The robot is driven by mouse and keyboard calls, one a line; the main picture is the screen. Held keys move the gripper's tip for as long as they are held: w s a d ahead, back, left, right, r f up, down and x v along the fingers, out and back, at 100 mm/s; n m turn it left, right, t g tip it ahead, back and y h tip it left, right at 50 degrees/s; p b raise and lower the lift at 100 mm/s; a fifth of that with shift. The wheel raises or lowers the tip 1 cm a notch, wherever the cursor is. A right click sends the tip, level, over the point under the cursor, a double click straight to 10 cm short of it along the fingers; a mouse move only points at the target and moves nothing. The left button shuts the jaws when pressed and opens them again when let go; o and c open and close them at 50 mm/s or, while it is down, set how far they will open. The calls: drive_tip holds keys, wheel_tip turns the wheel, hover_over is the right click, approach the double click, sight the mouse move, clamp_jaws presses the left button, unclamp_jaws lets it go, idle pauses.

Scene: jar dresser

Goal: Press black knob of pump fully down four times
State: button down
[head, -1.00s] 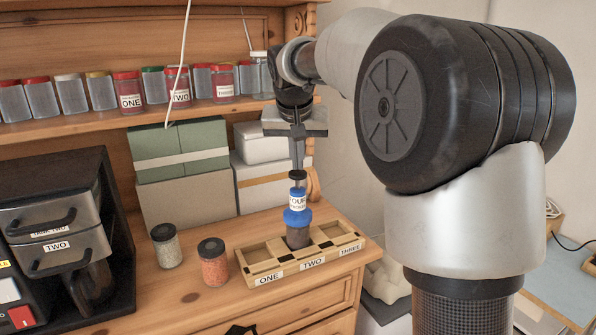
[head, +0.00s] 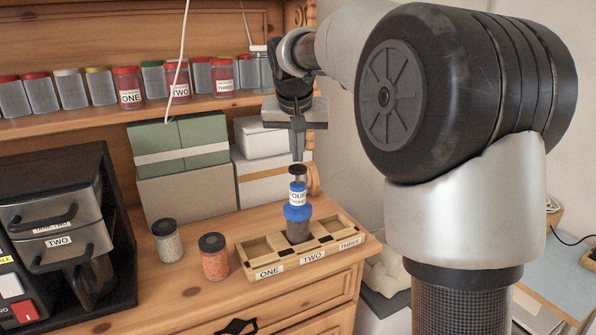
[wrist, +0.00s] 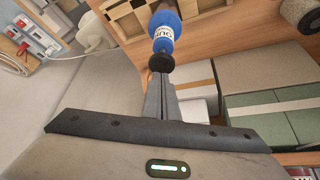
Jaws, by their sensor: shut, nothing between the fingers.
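The pump (head: 297,213) stands upright in the middle part of a wooden tray (head: 262,273), behind the label TWO. It has a blue body with a white label reading FOUR, a dark lower part and a black knob (head: 298,170) on top. My gripper (head: 298,159) is shut and empty, pointing down directly above the knob. In the wrist view, the fingertips (wrist: 158,76) are right at the knob (wrist: 161,63); I cannot tell whether they touch it. The pump's blue body (wrist: 164,30) also shows there.
Two dark-lidded jars, one pale (head: 167,243) and one orange (head: 214,258), stand left of the tray. Green and white boxes (head: 180,150) stand behind. A jar row (head: 128,88) fills the shelf above.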

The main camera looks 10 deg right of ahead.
sight(298, 167)
drive_tip(key=shift+f+b, duration=1.15)
drive_tip(key=shift+f, duration=0.5)
drive_tip(key=shift+r+p, duration=1.55)
drive_tip(key=shift+r, duration=0.2)
drive_tip(key=shift+r, duration=0.1)
drive_tip(key=shift+r+p, duration=2.1)
drive_tip(key=shift+r, duration=0.35)
drive_tip(key=shift+s, duration=0.1)
